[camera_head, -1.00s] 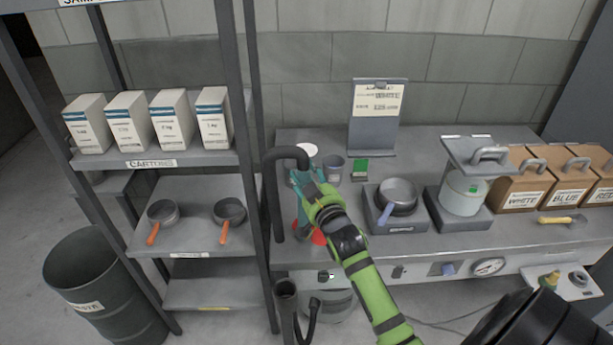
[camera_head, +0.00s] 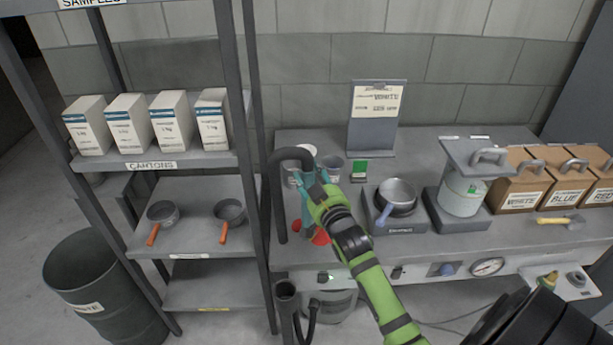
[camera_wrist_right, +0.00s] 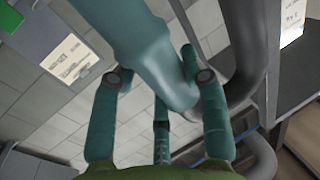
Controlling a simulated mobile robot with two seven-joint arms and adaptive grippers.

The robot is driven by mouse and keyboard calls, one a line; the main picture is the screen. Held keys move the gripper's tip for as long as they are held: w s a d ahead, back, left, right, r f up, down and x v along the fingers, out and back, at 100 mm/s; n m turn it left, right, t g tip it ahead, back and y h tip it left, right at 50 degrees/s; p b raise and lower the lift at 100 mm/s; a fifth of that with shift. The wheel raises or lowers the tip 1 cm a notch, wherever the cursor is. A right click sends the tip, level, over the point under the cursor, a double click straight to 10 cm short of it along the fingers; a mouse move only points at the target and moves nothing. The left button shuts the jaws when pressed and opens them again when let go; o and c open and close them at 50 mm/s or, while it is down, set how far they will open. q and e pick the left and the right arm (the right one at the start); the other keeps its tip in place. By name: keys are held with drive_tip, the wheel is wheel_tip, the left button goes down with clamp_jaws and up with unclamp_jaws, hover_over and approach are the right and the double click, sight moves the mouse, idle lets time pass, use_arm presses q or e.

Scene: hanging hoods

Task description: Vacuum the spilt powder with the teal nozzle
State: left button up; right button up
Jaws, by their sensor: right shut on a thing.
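The teal nozzle (camera_head: 307,214) stands roughly upright at the left end of the grey bench, with a dark hose (camera_head: 278,190) curving over from its top. My right gripper (camera_head: 308,181) is shut on the nozzle's upper part. In the right wrist view the nozzle (camera_wrist_right: 150,55) passes between the teal fingers. Red spilt powder (camera_head: 321,237) lies on the bench around the nozzle's lower end, partly hidden by the nozzle and my green arm. My left gripper is not in view.
A grey cup (camera_head: 332,167) and a white-topped container stand just behind the nozzle. A pan (camera_head: 397,194) on a hotplate is to the right. A shelf rack (camera_head: 245,120) stands close on the left. The bench's front edge is near the powder.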

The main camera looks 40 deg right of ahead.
drive_tip(key=s+d+p, duration=0.1)
drive_tip(key=s+d, duration=0.3)
drive_tip(key=d, duration=0.3)
drive_tip(key=shift+s+p, duration=0.15)
drive_tip(key=shift+p, duration=0.25)
idle(0.5)
drive_tip(key=shift+r, duration=0.1)
idle(0.5)
drive_tip(key=shift+w+d+b, duration=0.25)
drive_tip(key=shift+w+d, duration=0.1)
drive_tip(key=shift+w, duration=0.3)
drive_tip(key=shift+w+d+b, duration=0.25)
drive_tip(key=shift+w+d, duration=0.15)
drive_tip(key=shift+w, duration=0.3)
drive_tip(key=shift+w+d+b, duration=0.25)
drive_tip(key=shift+w+d, duration=0.1)
drive_tip(key=shift+w, duration=0.3)
drive_tip(key=shift+a, duration=0.15)
drive_tip(key=w+a, duration=0.4)
drive_tip(key=a, duration=0.3)
drive_tip(key=shift+w+a+p, duration=0.3)
drive_tip(key=shift+w+p, duration=0.1)
drive_tip(key=shift+p, duration=0.05)
idle(0.4)
drive_tip(key=w+d+b, duration=0.1)
drive_tip(key=d, duration=0.5)
drive_tip(key=shift+w+d, duration=0.2)
drive_tip(key=shift+w, duration=0.05)
idle(0.5)
idle(0.5)
